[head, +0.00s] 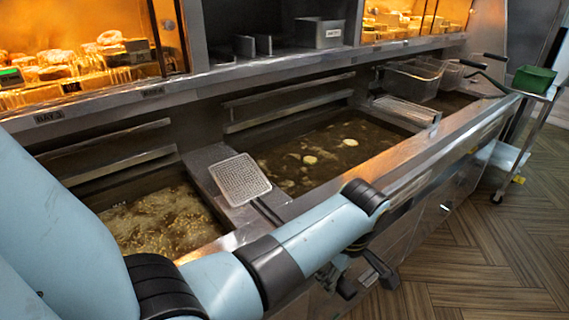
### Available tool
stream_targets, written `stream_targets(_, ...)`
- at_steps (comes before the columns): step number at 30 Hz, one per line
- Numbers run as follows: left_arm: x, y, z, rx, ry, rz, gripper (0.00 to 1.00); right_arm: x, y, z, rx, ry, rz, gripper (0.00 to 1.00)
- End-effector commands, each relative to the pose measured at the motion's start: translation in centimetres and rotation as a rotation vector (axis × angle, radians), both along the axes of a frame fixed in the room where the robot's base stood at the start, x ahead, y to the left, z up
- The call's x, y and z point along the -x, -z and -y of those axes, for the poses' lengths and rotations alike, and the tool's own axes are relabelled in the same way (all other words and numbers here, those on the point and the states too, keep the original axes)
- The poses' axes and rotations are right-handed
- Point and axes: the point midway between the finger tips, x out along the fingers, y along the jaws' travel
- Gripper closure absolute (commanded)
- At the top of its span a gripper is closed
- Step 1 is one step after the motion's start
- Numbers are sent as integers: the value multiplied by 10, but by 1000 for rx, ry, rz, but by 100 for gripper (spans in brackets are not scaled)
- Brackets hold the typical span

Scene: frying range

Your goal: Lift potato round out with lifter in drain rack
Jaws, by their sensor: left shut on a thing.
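The lifter (240,179), a square mesh head on a dark handle, is over the metal divider between two oil vats. Its handle passes behind my left arm. My left gripper (338,272) is low at the vat front, mostly hidden under my arm, and shut on the lifter's handle. Pale potato rounds lie in the middle vat's dark oil; one round (309,159) shows near the middle and another (350,142) farther right. The mesh head is empty and left of them. A ridged metal piece (407,110), perhaps the drain rack, lies beyond the middle vat. My right gripper is not in view.
The left vat (160,220) holds bubbling oil with small pieces. Wire baskets (412,80) hang at the far vat. A heated food shelf (80,70) runs along the back. A cart with a green box (534,79) stands at right; wooden floor (480,250) is clear.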

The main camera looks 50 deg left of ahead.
Motion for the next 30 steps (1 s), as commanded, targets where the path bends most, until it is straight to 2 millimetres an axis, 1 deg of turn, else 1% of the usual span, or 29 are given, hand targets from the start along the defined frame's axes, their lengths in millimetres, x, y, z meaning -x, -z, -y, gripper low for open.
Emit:
stream_targets(2, -1, -2, 0, -1, 0, 2, 100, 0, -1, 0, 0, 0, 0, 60)
stream_targets(4, -1, -9, 0, -1, 0, 2, 100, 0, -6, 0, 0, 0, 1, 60)
stream_targets(9, -1, -36, 0, -1, 0, 3, 100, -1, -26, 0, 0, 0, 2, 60)
stream_targets(11, -2, -42, 0, -1, 1, 5, 100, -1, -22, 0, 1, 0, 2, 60)
stream_targets(14, -1, -55, 0, -1, 1, 5, 100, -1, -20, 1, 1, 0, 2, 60)
stream_targets(24, -2, -106, 0, -1, 1, 5, 100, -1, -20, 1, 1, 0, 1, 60)
stream_targets(27, -1, -116, 0, -1, 0, 4, 100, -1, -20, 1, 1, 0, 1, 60)
stream_targets(30, 0, -120, 0, 0, 0, 1, 100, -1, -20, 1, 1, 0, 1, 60)
